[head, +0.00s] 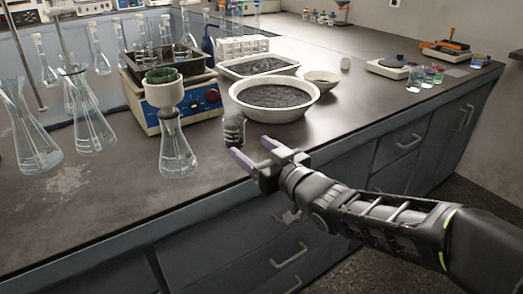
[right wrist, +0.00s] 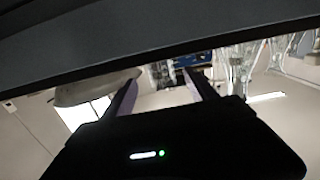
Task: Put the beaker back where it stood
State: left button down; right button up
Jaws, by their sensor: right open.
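A small glass beaker (head: 233,130) with dark grey contents stands upright on the dark bench top, in front of the large white bowl (head: 275,113) of dark grains. My right gripper (head: 254,150) is open and empty at the bench's front edge, just nearer than the beaker, with its two purple-grey fingers pointing toward it. A gap shows between fingers and beaker. In the right wrist view, which is upside down, the open fingers (right wrist: 158,92) reach up, and a dark shape that looks like the beaker (right wrist: 160,72) shows between their tips. My left gripper is not in view.
A conical flask (head: 177,158) carrying a white funnel (head: 164,93) stands left of the beaker, before a blue-and-white device (head: 207,100). More glass flasks (head: 88,125) stand farther left. A white tray (head: 240,66) and small bowl (head: 321,78) are behind.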

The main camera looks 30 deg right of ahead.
jog(key=s, duration=0.3)
jog(key=shift+d, duration=0.1)
dwell(0.8)
